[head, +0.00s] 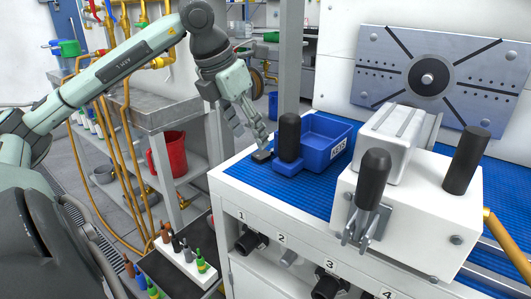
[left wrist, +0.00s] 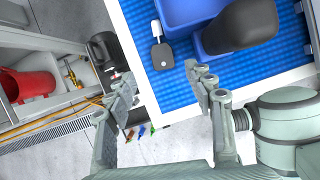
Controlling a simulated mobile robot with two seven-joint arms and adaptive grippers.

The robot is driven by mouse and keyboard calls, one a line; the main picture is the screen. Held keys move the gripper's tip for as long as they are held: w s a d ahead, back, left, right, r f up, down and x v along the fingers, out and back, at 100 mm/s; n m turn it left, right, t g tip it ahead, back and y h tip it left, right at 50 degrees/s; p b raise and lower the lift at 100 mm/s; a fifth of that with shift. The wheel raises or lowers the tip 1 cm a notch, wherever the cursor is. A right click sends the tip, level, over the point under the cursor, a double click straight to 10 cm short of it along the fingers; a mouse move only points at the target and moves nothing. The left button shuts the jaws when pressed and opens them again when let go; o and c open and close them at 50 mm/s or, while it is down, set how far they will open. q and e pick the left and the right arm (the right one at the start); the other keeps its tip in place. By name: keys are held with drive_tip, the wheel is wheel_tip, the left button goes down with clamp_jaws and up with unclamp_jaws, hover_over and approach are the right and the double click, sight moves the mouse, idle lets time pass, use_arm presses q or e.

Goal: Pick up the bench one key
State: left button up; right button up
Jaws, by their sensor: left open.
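A small black key (head: 262,156) lies on the blue mat near the bench's left edge. In the left wrist view the key (left wrist: 163,57) is dark with a light tip, and lies beyond the gap between my fingertips. My left gripper (head: 252,136) is open and empty, just above the bench's left edge and close to the key. In the left wrist view my left gripper (left wrist: 163,80) has its two fingers well apart, over the white bench edge. My right gripper is in neither view.
A black-topped blue object (head: 289,138) stands right beside the key, with a blue bin (head: 327,143) behind it. A white machine with black handles (head: 405,205) fills the bench's right.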

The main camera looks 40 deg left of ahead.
sight(260, 154)
use_arm(q)
drive_tip(key=shift+d+p+x, duration=0.15)
drive_tip(key=shift+p+x, duration=0.1)
drive_tip(key=shift+x, duration=0.95)
drive_tip(key=shift+d+p+x, duration=0.1)
drive_tip(key=shift+p+x, duration=0.15)
drive_tip(key=shift+x, duration=0.95)
drive_tip(key=c, duration=1.1)
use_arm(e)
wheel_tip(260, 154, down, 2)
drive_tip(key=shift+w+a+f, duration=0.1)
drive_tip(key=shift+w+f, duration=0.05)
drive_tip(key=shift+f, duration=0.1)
